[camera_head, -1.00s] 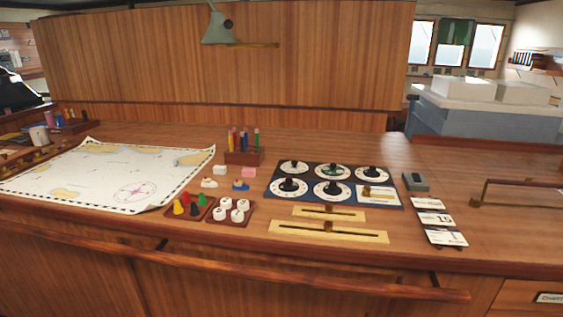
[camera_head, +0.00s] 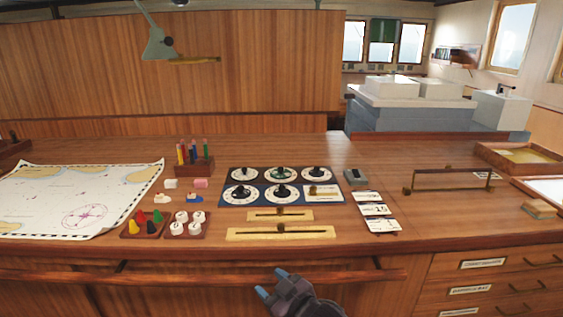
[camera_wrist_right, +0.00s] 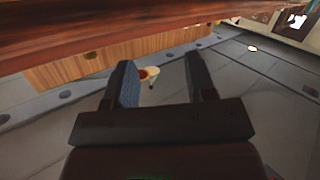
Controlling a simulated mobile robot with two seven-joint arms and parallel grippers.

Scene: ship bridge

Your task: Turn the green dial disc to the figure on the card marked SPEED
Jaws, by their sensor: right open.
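A dark blue panel (camera_head: 229,186) with several round dials lies on the counter. The green dial disc (camera_head: 279,174) appears to be the top middle one, with green around its black knob. Its setting is too small to read. Several white cards lie in a column right of the panel; the middle card (camera_head: 375,210) bears a figure, perhaps 15 or 19. I cannot tell which card says SPEED. My right gripper (camera_head: 272,282) is open and empty, in front of the counter and apart from the dials. Its fingers also show in the right wrist view (camera_wrist_right: 160,75). My left gripper is not in view.
Two brass sliders (camera_head: 280,214) (camera_head: 281,233) lie in front of the panel. A grey box (camera_head: 355,177) stands right of it. Trays of pegs (camera_head: 145,224) and white pieces (camera_head: 188,225) are left. A wooden rail (camera_head: 215,279) runs along the counter front.

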